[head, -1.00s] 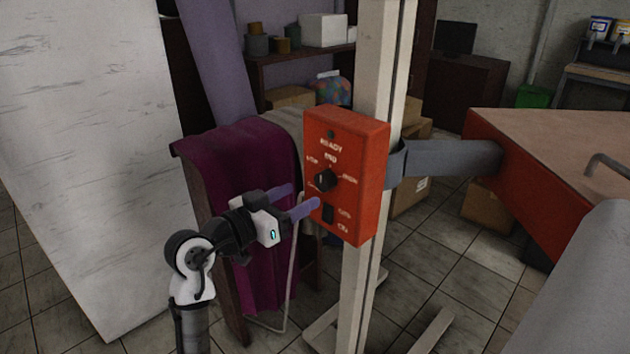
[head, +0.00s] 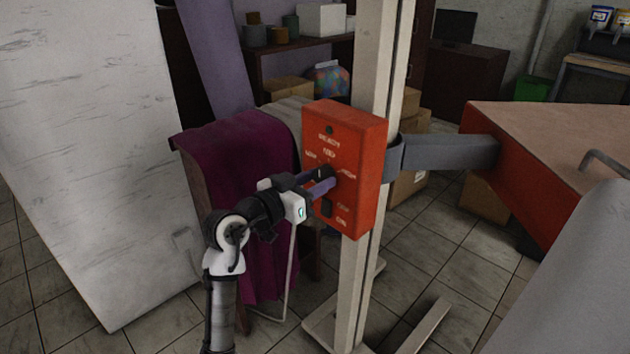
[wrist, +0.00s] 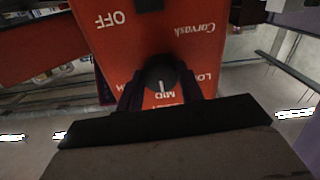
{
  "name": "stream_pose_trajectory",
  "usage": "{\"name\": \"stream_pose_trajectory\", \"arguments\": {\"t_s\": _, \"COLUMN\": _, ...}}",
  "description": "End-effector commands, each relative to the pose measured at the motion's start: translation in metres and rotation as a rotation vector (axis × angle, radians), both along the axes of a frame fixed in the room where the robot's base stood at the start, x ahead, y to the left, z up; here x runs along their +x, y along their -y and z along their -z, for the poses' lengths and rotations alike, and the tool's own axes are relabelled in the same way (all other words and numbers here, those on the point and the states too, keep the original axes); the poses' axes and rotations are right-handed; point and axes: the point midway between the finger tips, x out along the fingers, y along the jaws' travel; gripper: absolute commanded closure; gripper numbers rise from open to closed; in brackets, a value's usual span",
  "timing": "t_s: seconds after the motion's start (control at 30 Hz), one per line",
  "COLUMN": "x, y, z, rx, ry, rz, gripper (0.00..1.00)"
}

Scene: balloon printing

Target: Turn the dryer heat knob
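The red dryer control box (head: 358,197) is mounted on a pale upright post. Its dark round heat knob (head: 324,171) is on the front face, partly hidden by my fingers. In the wrist view the knob (wrist: 162,74) is seen upside down, and its white pointer mark lines up with the MID label. My gripper (head: 325,180) reaches the box from the left, with its purple fingers narrowed around the knob. In the wrist view the fingers (wrist: 161,88) stand on either side of the knob, close against it; the exact contact is hard to see.
A dark rocker switch (head: 327,208) lies just below the knob, close to the lower finger. A grey bracket (head: 445,154) joins the post to the red-edged dryer (head: 535,190) at right. A purple cloth (head: 235,200) hangs behind my arm. A white board (head: 90,150) leans at left.

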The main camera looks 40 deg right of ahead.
Motion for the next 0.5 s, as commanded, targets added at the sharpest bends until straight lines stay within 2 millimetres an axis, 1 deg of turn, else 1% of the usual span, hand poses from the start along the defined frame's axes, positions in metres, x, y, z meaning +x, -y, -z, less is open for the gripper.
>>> {"name": "stream_pose_trajectory", "arguments": {"t_s": 0.03, "x": 0.0, "y": -0.0001, "z": 0.0, "rx": 0.0, "ry": 0.0, "rz": 0.0, "gripper": 0.79}}
{"name": "stream_pose_trajectory", "arguments": {"t_s": 0.1, "x": 0.0001, "y": -0.0002, "z": 0.0, "rx": 0.0, "ry": 0.0, "rz": 0.0, "gripper": 0.86}}
{"name": "stream_pose_trajectory", "arguments": {"t_s": 0.33, "x": -0.0001, "y": -0.0002, "z": -0.0006, "rx": -0.002, "ry": -0.023, "rz": 0.0, "gripper": 0.86}}
{"name": "stream_pose_trajectory", "arguments": {"t_s": 0.5, "x": -0.0006, "y": 0.0001, "z": -0.0018, "rx": -0.007, "ry": -0.09, "rz": 0.001, "gripper": 0.86}}
